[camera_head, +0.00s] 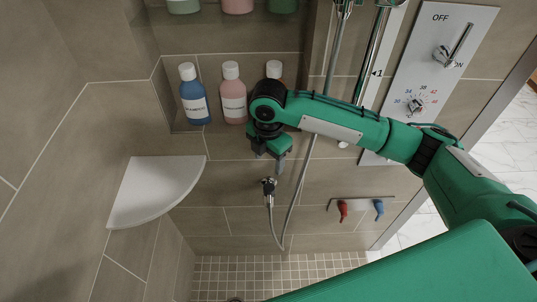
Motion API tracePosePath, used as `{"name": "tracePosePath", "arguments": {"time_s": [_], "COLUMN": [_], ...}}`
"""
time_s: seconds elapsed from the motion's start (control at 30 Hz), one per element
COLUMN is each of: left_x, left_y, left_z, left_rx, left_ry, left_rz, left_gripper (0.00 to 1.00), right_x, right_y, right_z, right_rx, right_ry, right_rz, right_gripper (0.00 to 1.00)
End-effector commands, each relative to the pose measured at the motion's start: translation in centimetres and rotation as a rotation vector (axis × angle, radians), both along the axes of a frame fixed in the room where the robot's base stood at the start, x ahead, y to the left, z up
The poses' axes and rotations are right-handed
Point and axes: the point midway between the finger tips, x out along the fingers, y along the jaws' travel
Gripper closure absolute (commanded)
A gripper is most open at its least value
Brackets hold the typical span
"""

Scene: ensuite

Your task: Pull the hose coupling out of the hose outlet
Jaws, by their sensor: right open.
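The hose coupling (269,192) is a small dark and metal end piece at the top of the silver shower hose (301,182). It sits at the wall low in the middle of the head view, where the hose outlet appears to be; the outlet itself is too small to tell apart from it. The hose hangs from it in a loop and rises to the shower rail. My right gripper (277,158) is open and empty. It points down, just above the coupling in the picture and apart from it. My left gripper is not in view.
Bottles stand in a wall niche, among them a blue one (194,98) and a pink one (234,97), beside my right wrist. A white corner shelf (152,190) is at left. A control panel (430,75) and red and blue levers (343,210) are at right.

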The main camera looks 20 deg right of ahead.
Motion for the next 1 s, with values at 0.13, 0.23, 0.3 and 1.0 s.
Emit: {"name": "tracePosePath", "arguments": {"time_s": [0.13, 0.23, 0.3, 1.0], "left_x": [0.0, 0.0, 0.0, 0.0], "left_y": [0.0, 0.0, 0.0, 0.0], "left_z": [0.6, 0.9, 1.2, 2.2], "left_rx": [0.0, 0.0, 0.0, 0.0], "left_ry": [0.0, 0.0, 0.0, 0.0], "left_rz": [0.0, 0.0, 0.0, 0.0], "left_gripper": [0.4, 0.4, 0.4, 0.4], "right_x": [-0.1, -0.2, -0.1, -0.1], "right_y": [0.0, 0.0, 0.0, 0.0], "right_z": [-2.5, -4.5, -5.8, -12.7], "right_rx": [-0.002, 0.0, -0.001, 0.001], "right_ry": [0.005, 0.004, 0.003, -0.002], "right_rz": [-0.002, -0.001, -0.003, 0.0], "right_gripper": [0.42, 0.42, 0.42, 0.42]}}
